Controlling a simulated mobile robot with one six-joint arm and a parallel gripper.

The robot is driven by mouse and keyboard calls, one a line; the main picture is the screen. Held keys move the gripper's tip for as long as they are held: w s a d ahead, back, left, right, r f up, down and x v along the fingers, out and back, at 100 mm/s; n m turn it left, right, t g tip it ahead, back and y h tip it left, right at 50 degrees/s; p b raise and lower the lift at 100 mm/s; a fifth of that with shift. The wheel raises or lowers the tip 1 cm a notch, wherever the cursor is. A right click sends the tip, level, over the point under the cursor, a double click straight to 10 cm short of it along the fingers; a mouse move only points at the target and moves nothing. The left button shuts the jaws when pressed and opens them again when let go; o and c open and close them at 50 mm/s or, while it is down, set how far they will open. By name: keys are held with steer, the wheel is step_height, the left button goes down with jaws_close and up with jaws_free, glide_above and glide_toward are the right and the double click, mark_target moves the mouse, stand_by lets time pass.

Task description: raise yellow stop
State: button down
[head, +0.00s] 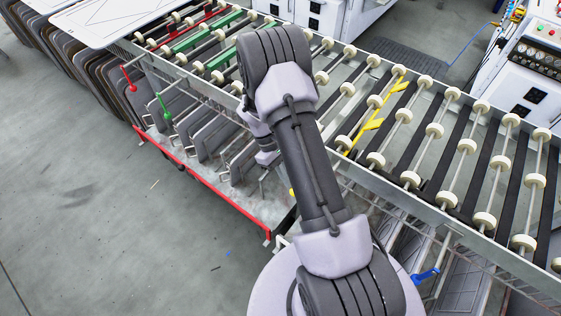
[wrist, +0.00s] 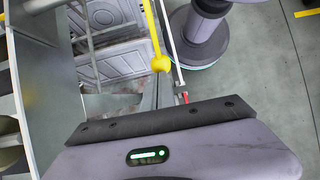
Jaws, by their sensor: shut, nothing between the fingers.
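The yellow stop (head: 372,124) is a thin bar with short tabs lying among the rollers of the conveyor, right of my arm. How high it stands is hard to tell. A yellow lever with a ball knob (wrist: 161,64) hangs at the top middle of the wrist view. A bit of yellow (head: 292,192) shows at the left edge of my arm in the head view; the rest is hidden. My gripper (wrist: 155,122) is shut and empty, at the bottom of the wrist view, with the knob just beyond its dark edge and apparently apart. My arm hides the gripper in the head view.
A red lever (head: 128,75), a green lever (head: 165,108) and a blue lever (head: 425,274) stand along the conveyor's near side. A red-edged rack (head: 205,180) lies below the conveyor, left of my arm. Open floor (head: 90,190) is at the left.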

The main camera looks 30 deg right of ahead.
steer(key=f+g, duration=0.1)
steer(key=s+f+g, duration=0.1)
steer(key=s+f+g+h, duration=0.1)
steer(key=shift+s+d+f+b, duration=0.1)
steer(key=shift+d+f+b, duration=0.15)
steer(key=shift+d+b, duration=0.1)
steer(key=shift+s+d+f+b, duration=0.1)
steer(key=shift+s+d+f, duration=0.2)
steer(key=shift+s, duration=0.3)
steer(key=shift+s+d+f+b, duration=0.15)
steer(key=shift+s+f, duration=0.3)
steer(key=shift+s, duration=0.2)
steer(key=shift+s+d+f+b, duration=0.1)
steer(key=shift+s+d+f, duration=0.2)
steer(key=shift+s, duration=0.3)
steer(key=p+v, duration=0.3)
steer(key=v, duration=1.4)
steer(key=shift+w+a, duration=0.15)
steer(key=shift+w, duration=0.15)
steer(key=shift+f, duration=0.15)
